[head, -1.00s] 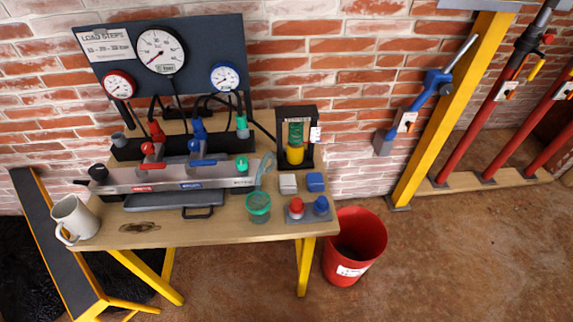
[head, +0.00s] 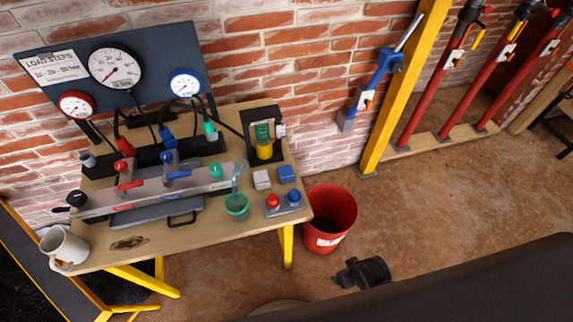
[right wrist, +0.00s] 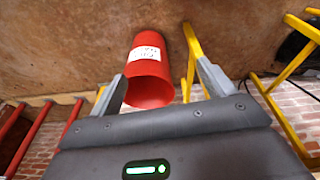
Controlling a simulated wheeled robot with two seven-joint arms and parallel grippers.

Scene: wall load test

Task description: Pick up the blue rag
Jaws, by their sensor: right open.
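I cannot make out a rag with certainty. A small blue, block-like item (head: 286,174) lies on the right part of the workbench (head: 130,245), beside a pale grey one (head: 262,180); whether it is folded cloth is too small to tell. My right gripper (right wrist: 161,68) is open and empty in the right wrist view, its two grey fingers spread on either side of a red bin (right wrist: 150,82), with its open top towards me. My left gripper is in neither view.
The red bin (head: 328,215) stands on the floor right of the bench. A green cup (head: 237,207), a mug (head: 63,246), and red and blue knobs (head: 283,201) are on the bench. A yellow post (head: 402,90) and red props (head: 440,80) stand right.

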